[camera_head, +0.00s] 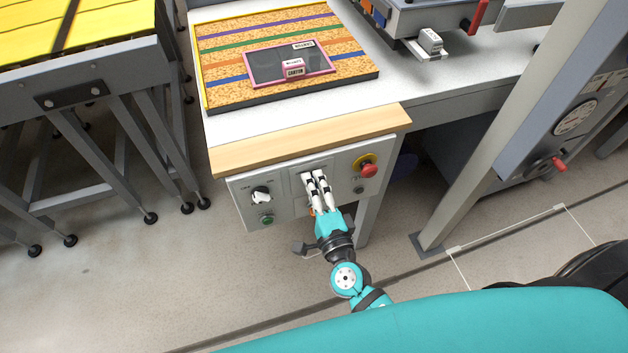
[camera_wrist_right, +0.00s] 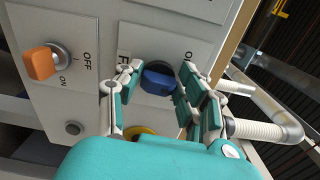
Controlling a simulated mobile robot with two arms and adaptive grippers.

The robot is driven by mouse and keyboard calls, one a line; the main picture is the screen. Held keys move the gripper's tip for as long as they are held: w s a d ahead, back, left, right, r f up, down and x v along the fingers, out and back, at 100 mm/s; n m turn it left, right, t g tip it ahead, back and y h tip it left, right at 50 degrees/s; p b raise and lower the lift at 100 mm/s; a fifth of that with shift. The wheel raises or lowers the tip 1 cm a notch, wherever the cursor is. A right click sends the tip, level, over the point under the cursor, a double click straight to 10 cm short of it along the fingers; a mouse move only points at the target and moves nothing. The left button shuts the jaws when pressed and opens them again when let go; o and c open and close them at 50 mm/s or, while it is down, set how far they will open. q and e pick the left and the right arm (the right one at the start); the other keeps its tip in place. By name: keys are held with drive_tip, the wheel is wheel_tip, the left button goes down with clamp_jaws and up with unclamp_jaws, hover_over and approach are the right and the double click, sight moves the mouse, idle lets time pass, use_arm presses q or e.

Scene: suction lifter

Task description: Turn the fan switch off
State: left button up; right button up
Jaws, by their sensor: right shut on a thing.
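The grey control panel (camera_head: 292,210) is on the front of the workbench. My right gripper (camera_head: 311,182) reaches its middle plate from below, covering the knob there in the head view. In the right wrist view a blue knob (camera_wrist_right: 158,79) sits between the two fingers of my right gripper (camera_wrist_right: 160,92), which is shut on it. A label beginning with "F" shows beside this knob, partly hidden by a finger. Its "O..." mark is also cut off, so its setting cannot be read. My left gripper is not in view.
An orange knob (camera_wrist_right: 40,64) with OFF and ON marks is close by. A white knob (camera_head: 261,196) and green button (camera_head: 267,219) are left of the gripper; a red emergency stop (camera_head: 368,169) is right. The wooden bench edge (camera_head: 310,140) overhangs above.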

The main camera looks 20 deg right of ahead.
drive_tip(key=n+p, duration=0.3)
drive_tip(key=n, duration=0.2)
drive_tip(key=shift+n+p, duration=0.3)
drive_tip(key=shift+d+f+n+p, duration=0.15)
drive_tip(key=shift+n+p, duration=0.9)
drive_tip(key=shift+n, duration=1.05)
drive_tip(key=o, duration=1.1)
drive_tip(key=shift+w+f, duration=0.1)
drive_tip(key=s, duration=1.2)
drive_tip(key=shift+d, duration=0.15)
